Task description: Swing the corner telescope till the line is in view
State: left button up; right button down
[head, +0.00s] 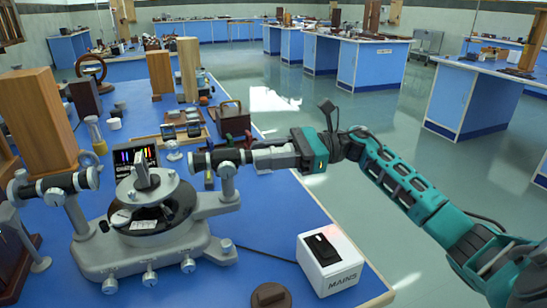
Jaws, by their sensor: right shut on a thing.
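A grey spectrometer (140,245) stands on the blue bench top at the front left. A prism (142,172) stands on its round middle table. One dark tube (52,184) on a post points left. The telescope (212,158), another dark tube on a post, sits on the right side of the spectrometer. My right gripper (247,158) comes in from the right and is shut on the telescope's outer end; its fingertips are partly hidden there. A small dark display (136,157) with coloured lines stands behind the prism. My left gripper is not in view.
A white box marked MAINS (330,264) and a dark round disc (271,296) sit at the bench's front right. Wooden blocks (40,120), a wooden tray (181,131) and small items crowd the bench behind. Floor is open to the right.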

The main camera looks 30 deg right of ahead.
jog(key=shift+s, duration=0.15)
jog(key=c, duration=0.9)
grip_release()
jog(key=b+v, duration=0.1)
jog(key=v, duration=1.2)
